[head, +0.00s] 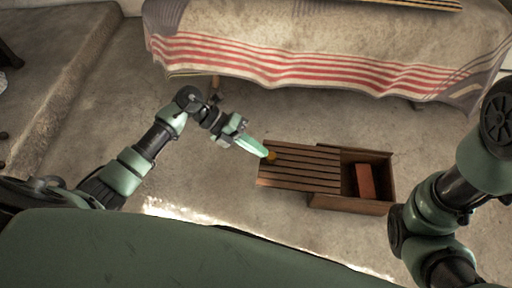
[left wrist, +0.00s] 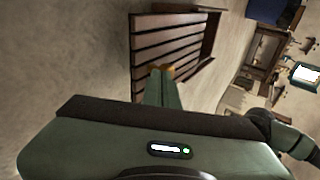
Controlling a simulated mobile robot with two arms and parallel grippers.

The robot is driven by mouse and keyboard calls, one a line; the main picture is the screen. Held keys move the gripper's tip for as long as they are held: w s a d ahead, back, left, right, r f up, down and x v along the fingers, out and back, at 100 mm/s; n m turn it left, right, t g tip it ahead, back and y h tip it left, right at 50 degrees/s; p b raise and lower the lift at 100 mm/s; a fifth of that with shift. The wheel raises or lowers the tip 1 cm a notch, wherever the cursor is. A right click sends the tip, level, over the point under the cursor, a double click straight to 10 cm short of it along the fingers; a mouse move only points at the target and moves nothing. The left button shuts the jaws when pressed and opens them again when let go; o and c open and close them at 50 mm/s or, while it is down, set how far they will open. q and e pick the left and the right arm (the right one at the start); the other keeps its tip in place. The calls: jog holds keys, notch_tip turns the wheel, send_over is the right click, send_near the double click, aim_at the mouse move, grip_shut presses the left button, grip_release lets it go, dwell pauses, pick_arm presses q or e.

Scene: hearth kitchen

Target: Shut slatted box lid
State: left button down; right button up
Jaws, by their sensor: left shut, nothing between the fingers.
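The slatted lid (head: 305,171) is brown wood and sits slid to the left on the wooden box (head: 350,203), overhanging its left side. The right part of the box is open and shows a reddish-brown block (head: 365,181) inside. A small yellow-orange knob (head: 271,156) is at the lid's left end. My left gripper (head: 264,151) is shut, with its tips at the knob, touching or nearly so. In the left wrist view the fingers (left wrist: 160,80) reach the knob (left wrist: 168,70) beside the slatted lid (left wrist: 165,45). My right gripper is out of view; only its arm shows at the right.
A table with a red-striped cloth (head: 320,60) stands behind the box. Bare concrete floor (head: 215,185) lies around the box and to its left. A raised stone ledge (head: 60,70) runs along the far left. My right arm is close to the box's right side in the picture.

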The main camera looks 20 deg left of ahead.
pick_arm(q)
jog(key=p, duration=0.6)
send_over(316, 165)
jog(key=a, duration=0.2)
jog(key=shift+s+d+r, duration=0.15)
jog(key=shift+s+d, duration=0.05)
jog(key=shift+d, duration=0.4)
jog(key=shift+w+d, duration=0.15)
jog(key=shift+d, duration=0.2)
